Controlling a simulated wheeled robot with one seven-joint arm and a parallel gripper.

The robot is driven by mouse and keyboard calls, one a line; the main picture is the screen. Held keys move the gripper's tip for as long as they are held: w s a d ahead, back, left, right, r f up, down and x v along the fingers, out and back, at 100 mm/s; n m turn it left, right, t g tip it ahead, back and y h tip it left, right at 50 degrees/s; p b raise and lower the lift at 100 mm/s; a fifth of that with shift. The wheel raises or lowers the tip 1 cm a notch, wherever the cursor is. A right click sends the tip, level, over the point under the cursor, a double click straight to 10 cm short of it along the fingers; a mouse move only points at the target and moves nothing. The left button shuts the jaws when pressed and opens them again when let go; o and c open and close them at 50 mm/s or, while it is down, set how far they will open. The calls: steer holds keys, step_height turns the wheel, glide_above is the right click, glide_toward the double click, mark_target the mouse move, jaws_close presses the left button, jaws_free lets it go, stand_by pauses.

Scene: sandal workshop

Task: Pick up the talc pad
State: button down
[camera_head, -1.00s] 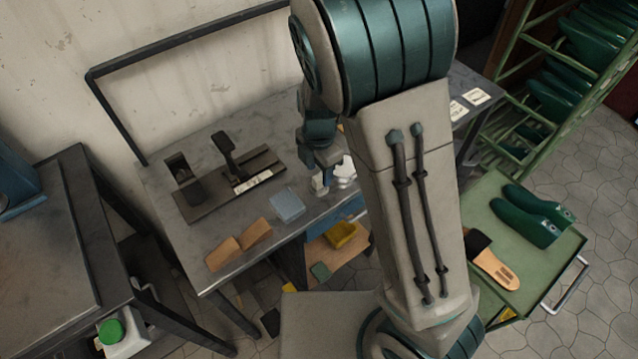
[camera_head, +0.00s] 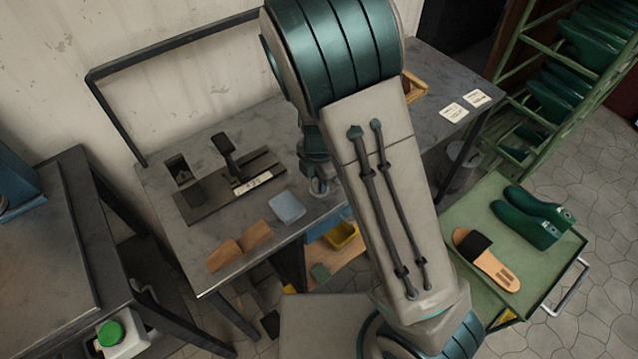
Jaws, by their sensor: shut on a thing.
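My gripper (camera_head: 318,186) is over the grey bench, to the right of the light blue pad, and is mostly seen from above and behind. It is shut on a pale thing at its tip, which I take to be the talc pad. My wrist and fingers cover most of it, so its shape and whether it touches the bench cannot be told.
A yellow bin (camera_head: 344,234) sits below. A green cart (camera_head: 478,210) with a sandal (camera_head: 488,262) stands right.

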steer(key=shift+r, duration=0.15)
step_height(320, 180, up, 4)
steer(key=shift+r, duration=0.15)
steer(key=s+d+r, duration=0.2)
steer(key=d+r, duration=0.4)
steer(key=d, duration=0.5)
steer(key=shift+s+d+r+b, duration=0.2)
steer(key=shift+s+r+b, duration=0.05)
steer(key=shift+s+b, duration=0.15)
steer(key=c, duration=2.2)
jaws_free()
steer(key=shift+w, duration=0.1)
